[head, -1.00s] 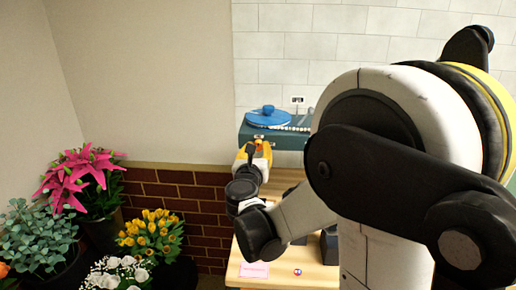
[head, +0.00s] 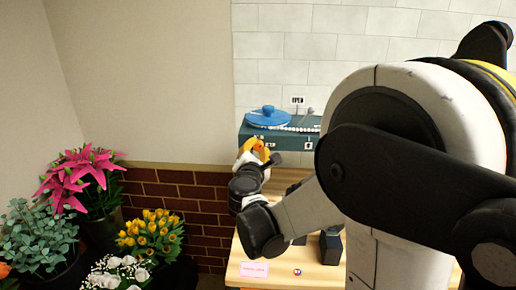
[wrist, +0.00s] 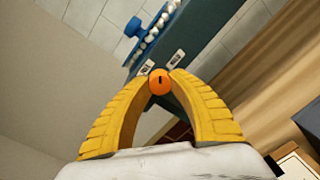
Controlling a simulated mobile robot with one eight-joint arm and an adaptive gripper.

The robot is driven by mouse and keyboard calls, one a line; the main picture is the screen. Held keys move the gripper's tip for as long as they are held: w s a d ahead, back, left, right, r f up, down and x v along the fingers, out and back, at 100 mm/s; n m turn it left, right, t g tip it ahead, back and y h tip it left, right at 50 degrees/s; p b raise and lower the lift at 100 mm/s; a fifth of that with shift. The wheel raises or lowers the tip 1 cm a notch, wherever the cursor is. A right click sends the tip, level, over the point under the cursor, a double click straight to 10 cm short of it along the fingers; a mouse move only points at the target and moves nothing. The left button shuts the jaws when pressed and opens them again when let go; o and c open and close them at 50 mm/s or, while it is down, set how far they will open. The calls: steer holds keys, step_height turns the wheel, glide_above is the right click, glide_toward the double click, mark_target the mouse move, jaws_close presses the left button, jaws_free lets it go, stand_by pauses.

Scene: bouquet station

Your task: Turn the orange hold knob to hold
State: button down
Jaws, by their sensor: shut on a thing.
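The orange hold knob (wrist: 159,85) is on the front of the teal box (head: 285,139), with a short dark mark on its face. In the wrist view it sits between the tips of my yellow gripper (wrist: 160,76), one finger on each side. My gripper is shut on it. In the head view my gripper (head: 262,147) is at the box's front, and I cannot clearly tell the knob from the fingers. The wrist view is strongly tilted against the box. Two small labels (wrist: 176,58) show beside the knob; their text is too small to read.
A blue disc (head: 268,118) with a raised knob and a row of white beads lie on the box. The wooden table (head: 310,275) carries a pink card (head: 254,269) and dark blocks (head: 330,247). Potted flowers (head: 150,235) stand at the left. My arm covers the right side.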

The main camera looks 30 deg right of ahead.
steer(key=m, duration=0.4)
steer(key=shift+m+y, duration=0.3)
steer(key=shift+m, duration=1.4)
steer(key=c, duration=1.1)
jaws_free()
steer(key=shift+c, duration=0.2)
steer(key=f+v, duration=0.1)
steer(key=v, duration=1)
steer(key=shift+s+a+r, duration=0.2)
steer(key=shift+s+r, duration=0.2)
steer(key=shift+s, duration=0.05)
